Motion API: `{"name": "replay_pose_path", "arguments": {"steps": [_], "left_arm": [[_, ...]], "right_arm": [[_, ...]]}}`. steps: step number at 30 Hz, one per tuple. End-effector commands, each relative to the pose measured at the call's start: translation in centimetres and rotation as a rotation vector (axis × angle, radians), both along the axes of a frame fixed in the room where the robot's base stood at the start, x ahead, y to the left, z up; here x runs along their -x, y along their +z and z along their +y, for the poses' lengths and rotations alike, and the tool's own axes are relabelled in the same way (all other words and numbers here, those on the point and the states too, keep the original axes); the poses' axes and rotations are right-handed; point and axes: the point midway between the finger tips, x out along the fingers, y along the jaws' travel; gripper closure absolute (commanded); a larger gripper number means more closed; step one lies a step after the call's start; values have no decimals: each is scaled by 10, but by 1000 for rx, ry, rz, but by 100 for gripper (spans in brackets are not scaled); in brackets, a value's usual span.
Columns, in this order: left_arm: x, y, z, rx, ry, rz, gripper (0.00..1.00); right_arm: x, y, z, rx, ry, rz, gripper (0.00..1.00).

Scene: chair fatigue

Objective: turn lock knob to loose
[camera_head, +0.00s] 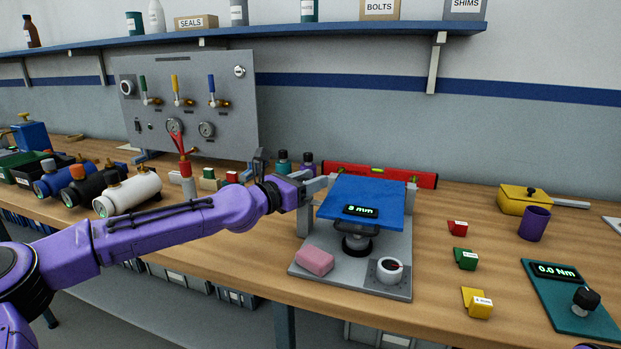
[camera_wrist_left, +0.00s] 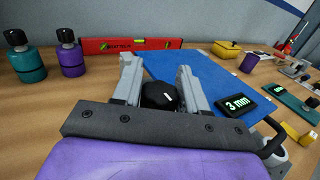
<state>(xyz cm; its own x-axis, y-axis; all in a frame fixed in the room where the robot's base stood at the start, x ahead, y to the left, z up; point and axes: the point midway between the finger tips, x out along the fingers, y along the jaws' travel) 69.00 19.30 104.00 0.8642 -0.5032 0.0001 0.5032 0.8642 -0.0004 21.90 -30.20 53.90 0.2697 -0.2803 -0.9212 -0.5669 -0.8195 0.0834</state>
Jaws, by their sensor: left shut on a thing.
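The test rig has a grey base (camera_head: 345,277) and a blue seat plate (camera_head: 368,200) with a dark readout (camera_head: 361,211) showing "8 mm" in the head view. In the left wrist view the same readout (camera_wrist_left: 238,103) seems to show "3 mm"; the blue plate (camera_wrist_left: 185,70) lies just beyond my fingers. A black lock knob (camera_wrist_left: 160,96) with a short white mark sits between the grey fingers of my left gripper (camera_wrist_left: 157,68), which is shut on it. In the head view my left gripper (camera_head: 318,186) reaches the rig's left side, and the knob is hidden there. My right gripper is out of view.
A pink block (camera_head: 314,262) and a white round piece (camera_head: 389,269) sit on the rig's base. A red level (camera_head: 350,175) and two bottles (camera_head: 284,163) stand behind. Small coloured blocks (camera_head: 466,259) and a torque tester (camera_head: 565,300) lie right. Free wood lies between them.

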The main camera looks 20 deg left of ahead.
Motion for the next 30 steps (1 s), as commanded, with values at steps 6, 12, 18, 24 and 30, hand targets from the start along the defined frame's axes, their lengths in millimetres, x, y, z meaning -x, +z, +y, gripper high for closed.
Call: {"name": "replay_pose_path", "arguments": {"steps": [6,12,18,24,30], "left_arm": [[0,1,1,-2,162,2,88],[-1,-3,3,-4,350,0,88],[-2,-4,5,-4,530,-1,88],[-2,-4,8,-4,681,-1,88],[-1,-3,10,-3,786,0,88]], "right_arm": [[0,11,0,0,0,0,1],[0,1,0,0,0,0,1],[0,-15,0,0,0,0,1],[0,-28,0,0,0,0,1],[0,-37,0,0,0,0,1]]}}
